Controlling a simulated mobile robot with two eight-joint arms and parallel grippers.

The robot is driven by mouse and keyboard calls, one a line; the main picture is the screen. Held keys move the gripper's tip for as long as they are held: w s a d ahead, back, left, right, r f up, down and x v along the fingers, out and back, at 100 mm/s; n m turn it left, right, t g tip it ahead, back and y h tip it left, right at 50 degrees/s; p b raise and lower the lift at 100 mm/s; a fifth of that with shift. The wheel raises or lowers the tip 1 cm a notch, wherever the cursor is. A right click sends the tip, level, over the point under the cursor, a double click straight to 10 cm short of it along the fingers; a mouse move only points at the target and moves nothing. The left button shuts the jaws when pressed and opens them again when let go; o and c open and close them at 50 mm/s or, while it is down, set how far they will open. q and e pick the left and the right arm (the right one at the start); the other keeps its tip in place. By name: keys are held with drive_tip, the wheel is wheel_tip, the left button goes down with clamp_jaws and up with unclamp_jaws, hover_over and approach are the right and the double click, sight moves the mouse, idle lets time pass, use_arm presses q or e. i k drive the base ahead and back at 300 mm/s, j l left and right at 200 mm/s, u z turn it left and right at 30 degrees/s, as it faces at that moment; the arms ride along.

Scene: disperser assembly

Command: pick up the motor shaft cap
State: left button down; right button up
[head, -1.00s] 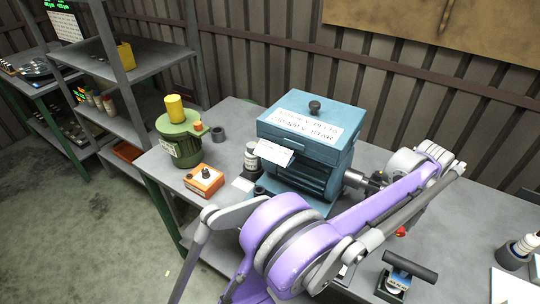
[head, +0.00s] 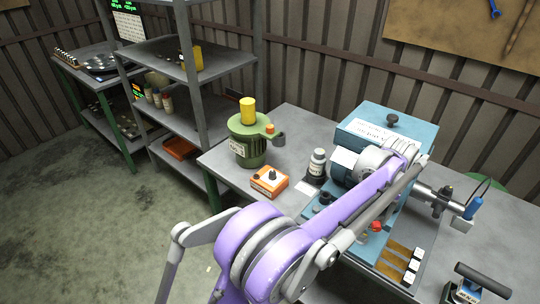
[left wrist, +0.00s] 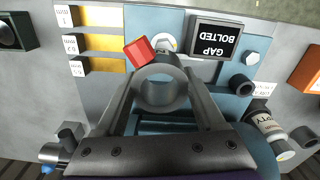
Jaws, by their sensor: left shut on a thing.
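In the left wrist view my left gripper (left wrist: 160,92) is shut on a hollow grey ring-shaped part (left wrist: 160,71). I cannot tell for sure whether this is the motor shaft cap. The held part is above the blue machine base, close to a red block (left wrist: 140,50). In the head view my purple left arm reaches over the blue motor (head: 392,119), and its forearm hides the fingers and the held part. My right gripper is not in view.
An orange box with a black knob (head: 269,181) and a dark bottle (head: 316,166) stand left of the blue motor. A metal shaft (head: 438,196) sticks out to its right. Labelled brass strips (head: 399,264) lie at the base's front. The table's left part has bare room.

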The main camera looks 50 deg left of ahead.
sight(248, 105)
drive_tip(key=j+u, duration=0.15)
drive_tip(key=j, duration=0.5)
drive_tip(key=i+j, duration=0.1)
drive_tip(key=j, duration=0.3)
drive_tip(key=i+j, duration=0.1)
drive_tip(key=j, duration=0.25)
drive_tip(key=z, duration=0.05)
